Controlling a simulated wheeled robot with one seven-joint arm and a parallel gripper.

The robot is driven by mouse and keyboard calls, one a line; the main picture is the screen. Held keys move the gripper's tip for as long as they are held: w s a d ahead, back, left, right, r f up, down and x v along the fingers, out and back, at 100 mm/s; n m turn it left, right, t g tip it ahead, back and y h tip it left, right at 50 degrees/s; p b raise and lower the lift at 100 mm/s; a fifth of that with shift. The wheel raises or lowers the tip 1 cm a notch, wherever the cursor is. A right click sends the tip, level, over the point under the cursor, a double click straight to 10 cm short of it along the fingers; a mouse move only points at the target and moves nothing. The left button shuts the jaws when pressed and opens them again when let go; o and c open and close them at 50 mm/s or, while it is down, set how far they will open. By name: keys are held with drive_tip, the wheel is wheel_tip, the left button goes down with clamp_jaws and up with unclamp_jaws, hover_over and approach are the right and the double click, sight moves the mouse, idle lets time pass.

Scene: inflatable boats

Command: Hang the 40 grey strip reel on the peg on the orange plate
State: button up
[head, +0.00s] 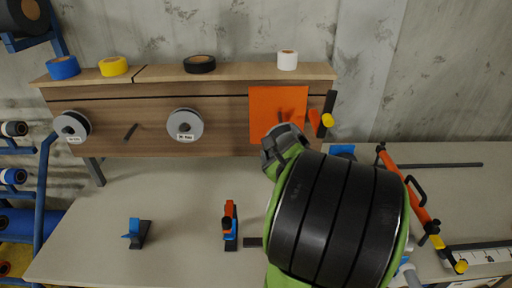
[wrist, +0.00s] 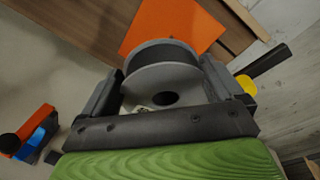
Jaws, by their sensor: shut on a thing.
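My gripper (wrist: 172,78) is shut on a reel (wrist: 150,54) with pale flanges and a dark grey winding, held between its two fingers in the wrist view. The reel's label is mostly hidden, so its number cannot be read. In the head view my gripper (head: 284,142) is in front of the lower part of the orange plate (head: 265,103), and the reel cannot be made out there. The orange plate (wrist: 176,24) is beyond the reel in the wrist view. A dark peg (head: 281,117) partly shows on the plate; its end is hidden by my gripper.
Two labelled reels hang on the board: one at far left (head: 72,126), one mid-board (head: 185,125). A bare peg (head: 131,132) is between them. Tape rolls line the shelf top. A blue holder (head: 137,232) and an orange-and-blue tool (head: 230,224) stand on the bench; a clamp (head: 420,205) is right.

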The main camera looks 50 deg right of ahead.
drive_tip(key=shift+s+d+r, duration=0.1)
drive_tip(key=shift+w+r+p, duration=0.1)
drive_tip(key=shift+w+p, duration=0.3)
drive_tip(key=shift+p, duration=0.1)
drive_tip(key=shift+w+d+p, duration=0.1)
drive_tip(key=shift+w+p, duration=0.15)
drive_tip(key=shift+p, duration=0.05)
drive_tip(key=shift+w+d+p, duration=0.3)
drive_tip(key=shift+d+p, duration=0.25)
drive_tip(key=shift+w+d+p, duration=0.2)
drive_tip(key=shift+w+p, duration=0.35)
drive_tip(key=shift+p, duration=0.6)
drive_tip(key=shift+w+d+p, duration=0.1)
drive_tip(key=shift+d+p, duration=0.4)
drive_tip(key=shift+p, duration=0.65)
drive_tip(key=shift+s+d+f+p+x, duration=0.1)
drive_tip(key=shift+p+x, duration=1.2)
drive_tip(key=shift+x, duration=0.15)
drive_tip(key=shift+s+d+f+p+x, duration=0.1)
drive_tip(key=shift+p+x, duration=1.2)
drive_tip(key=shift+x, duration=0.15)
drive_tip(key=shift+s+d+p+x, duration=0.1)
drive_tip(key=shift+p+x, duration=1.2)
drive_tip(key=shift+x, duration=0.15)
